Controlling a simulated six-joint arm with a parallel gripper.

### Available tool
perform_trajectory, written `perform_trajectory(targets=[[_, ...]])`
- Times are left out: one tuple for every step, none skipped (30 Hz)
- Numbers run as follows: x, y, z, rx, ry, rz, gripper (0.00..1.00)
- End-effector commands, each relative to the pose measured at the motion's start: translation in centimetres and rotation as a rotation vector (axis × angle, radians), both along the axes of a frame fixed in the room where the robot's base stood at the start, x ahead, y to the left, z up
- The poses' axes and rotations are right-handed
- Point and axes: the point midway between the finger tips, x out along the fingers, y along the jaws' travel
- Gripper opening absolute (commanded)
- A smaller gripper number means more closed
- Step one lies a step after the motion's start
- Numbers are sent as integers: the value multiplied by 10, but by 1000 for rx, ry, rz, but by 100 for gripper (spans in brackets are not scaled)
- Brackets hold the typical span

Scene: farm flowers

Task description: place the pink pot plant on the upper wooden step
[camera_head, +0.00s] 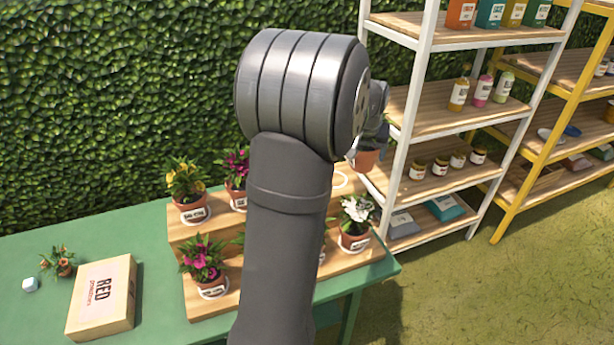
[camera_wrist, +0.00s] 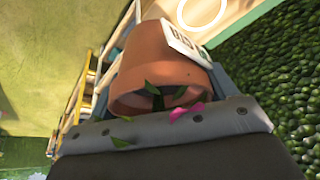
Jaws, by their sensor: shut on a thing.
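My gripper (camera_head: 374,138) is shut on a terracotta pot (camera_head: 367,160), held at the right end of the wooden steps; my arm hides much of it in the head view. In the wrist view the gripper (camera_wrist: 165,128) has the pot (camera_wrist: 150,62) close up, with a white label, green leaves and a pink petal (camera_wrist: 188,111) at its rim. Most of the plant is hidden. The upper wooden step (camera_head: 185,232) bears a yellow-flowered pot (camera_head: 188,188), a magenta-flowered pot (camera_head: 236,170) and a bare white ring (camera_head: 339,180), also in the wrist view (camera_wrist: 202,10).
The lower step holds a magenta-flowered pot (camera_head: 205,262) and a white-flowered pot (camera_head: 355,220). A white shelf rack (camera_head: 425,60) stands close right of the held pot.

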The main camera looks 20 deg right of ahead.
Motion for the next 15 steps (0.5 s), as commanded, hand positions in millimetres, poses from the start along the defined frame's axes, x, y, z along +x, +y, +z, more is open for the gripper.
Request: perform_trajectory(targets=[[12, 6, -7, 0, 0, 5, 41], [18, 9, -11, 1, 0, 6, 41], [26, 13, -17, 1, 1, 5, 41], [33, 16, -21, 0, 1, 6, 41], [39, 19, -25, 0, 1, 6, 41], [46, 23, -30, 1, 1, 5, 41], [52, 26, -34, 1, 1, 5, 41], [58, 28, -38, 1, 1, 4, 41], [64, 31, -41, 0, 0, 4, 41], [68, 33, -44, -1, 0, 4, 41], [72, 35, -47, -1, 0, 4, 41], [76, 37, -50, -1, -1, 3, 41], [78, 38, -51, 0, -1, 2, 41], [80, 38, -52, -1, -2, 1, 41], [82, 39, -53, -1, -3, 0, 41]])
